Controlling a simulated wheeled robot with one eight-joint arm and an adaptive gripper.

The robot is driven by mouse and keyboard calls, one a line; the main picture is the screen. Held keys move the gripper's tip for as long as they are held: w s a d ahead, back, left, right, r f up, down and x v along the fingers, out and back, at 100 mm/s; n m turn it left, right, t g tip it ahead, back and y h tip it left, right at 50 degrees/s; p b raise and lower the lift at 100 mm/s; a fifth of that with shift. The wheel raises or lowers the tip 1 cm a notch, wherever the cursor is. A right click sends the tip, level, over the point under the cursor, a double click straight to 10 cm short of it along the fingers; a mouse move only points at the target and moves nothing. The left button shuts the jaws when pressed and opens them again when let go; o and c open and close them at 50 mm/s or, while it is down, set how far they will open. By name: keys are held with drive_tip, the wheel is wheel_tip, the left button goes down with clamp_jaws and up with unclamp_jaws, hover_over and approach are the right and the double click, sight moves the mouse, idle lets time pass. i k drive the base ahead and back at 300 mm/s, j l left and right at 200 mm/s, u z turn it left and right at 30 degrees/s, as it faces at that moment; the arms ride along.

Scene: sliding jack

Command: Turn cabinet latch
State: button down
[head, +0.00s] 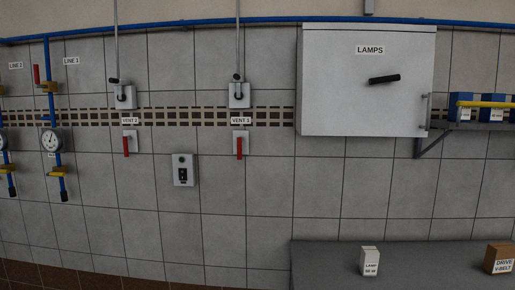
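The cabinet (345,90) is a grey-white wall box labelled LAMPS, at the upper right in the head view. Its door looks closed. The cabinet latch (384,79) is a black handle on the door, right of centre. It lies nearly level, with its right end slightly higher. A small pale bar (425,110) stands at the door's lower right edge. My gripper is not in view, so nothing shows touching the latch.
A grey bench (320,262) below the cabinet bears a lamp box (369,262) and a V-belt box (499,259). A bracketed shelf (450,127) with blue bins (462,106) is to the right. Red-handled vent switches (239,145) and blue pipes (50,95) are left. The wall before the latch is unobstructed.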

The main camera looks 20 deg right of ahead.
sight(378, 79)
drive_tip(key=i+l+z, duration=0.25)
drive_tip(key=l, duration=0.15)
drive_tip(key=l+z, duration=0.3)
drive_tip(key=i+l+z, duration=0.25)
drive_tip(key=l, duration=0.15)
drive_tip(key=k+l, duration=0.1)
drive_tip(key=l, duration=0.25)
drive_tip(key=i+j, duration=0.1)
drive_tip(key=j, duration=0.25)
